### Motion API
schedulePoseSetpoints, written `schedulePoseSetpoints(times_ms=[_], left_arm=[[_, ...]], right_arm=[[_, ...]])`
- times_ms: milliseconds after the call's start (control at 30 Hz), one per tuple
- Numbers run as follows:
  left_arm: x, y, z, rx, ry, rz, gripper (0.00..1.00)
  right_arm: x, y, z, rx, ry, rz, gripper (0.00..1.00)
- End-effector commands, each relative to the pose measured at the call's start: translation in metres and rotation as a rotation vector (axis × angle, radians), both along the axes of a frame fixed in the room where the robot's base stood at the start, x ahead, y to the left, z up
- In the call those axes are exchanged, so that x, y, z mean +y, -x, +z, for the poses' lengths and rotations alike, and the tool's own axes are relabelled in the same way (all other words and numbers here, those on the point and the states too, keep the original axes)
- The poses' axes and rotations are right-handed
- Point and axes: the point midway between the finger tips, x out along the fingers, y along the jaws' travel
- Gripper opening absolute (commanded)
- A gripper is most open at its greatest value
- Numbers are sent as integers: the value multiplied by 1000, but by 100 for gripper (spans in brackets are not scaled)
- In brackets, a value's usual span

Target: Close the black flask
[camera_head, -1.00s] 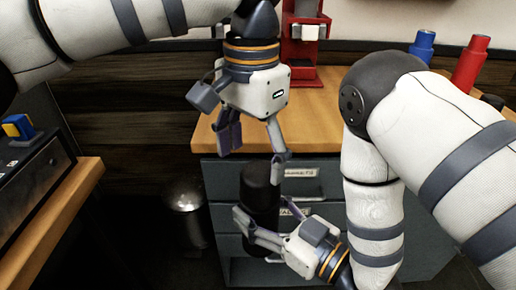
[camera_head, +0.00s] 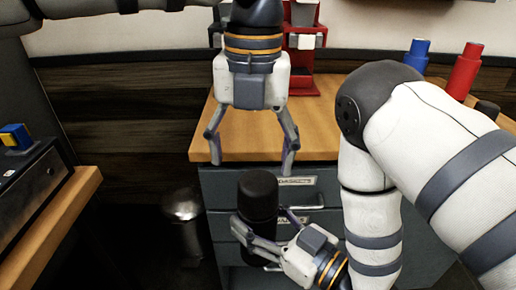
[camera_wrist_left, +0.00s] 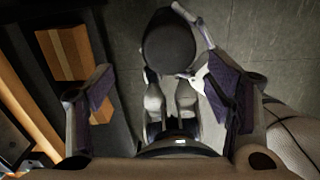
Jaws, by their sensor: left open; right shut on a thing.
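The black flask (camera_head: 258,205) stands about upright in front of the grey drawers. My right gripper (camera_head: 262,228) is shut around its body, and its dark rounded top (camera_head: 257,184) points up. My left gripper (camera_head: 252,158) is open and empty above the flask, fingers spread and pointing down, apart from it. In the left wrist view the flask's round dark top (camera_wrist_left: 168,46) shows beyond the open fingers (camera_wrist_left: 160,105). I cannot tell whether a separate lid sits on the flask.
A wooden counter (camera_head: 330,115) over grey drawers (camera_head: 310,185) stands behind the flask. On it are a red machine (camera_head: 302,75), a blue flask (camera_head: 417,55) and a red flask (camera_head: 465,70). A metal bin (camera_head: 183,215) stands on the floor at left.

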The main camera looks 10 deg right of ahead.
Motion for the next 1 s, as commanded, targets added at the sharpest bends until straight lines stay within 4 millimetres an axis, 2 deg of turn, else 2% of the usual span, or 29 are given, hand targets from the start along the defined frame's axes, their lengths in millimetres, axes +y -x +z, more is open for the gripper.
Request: schedulePoseSetpoints(times_ms=[200,300,433,600,900,1000], left_arm=[[-5,-1,0,-16,13,820,73],[-7,-2,-1,-20,18,1158,73],[-9,-3,-1,-23,23,1473,73],[-10,-4,-1,-23,25,1650,73],[-10,-4,-1,-22,24,1661,73],[-10,-3,-8,-22,23,1660,73]], right_arm=[[0,0,1,-3,-1,0,0],[0,0,1,-3,-1,0,0],[0,0,1,-3,-1,0,0],[0,0,1,-3,-1,0,0],[0,0,1,-3,-1,0,0],[0,0,1,-3,-1,0,0]])
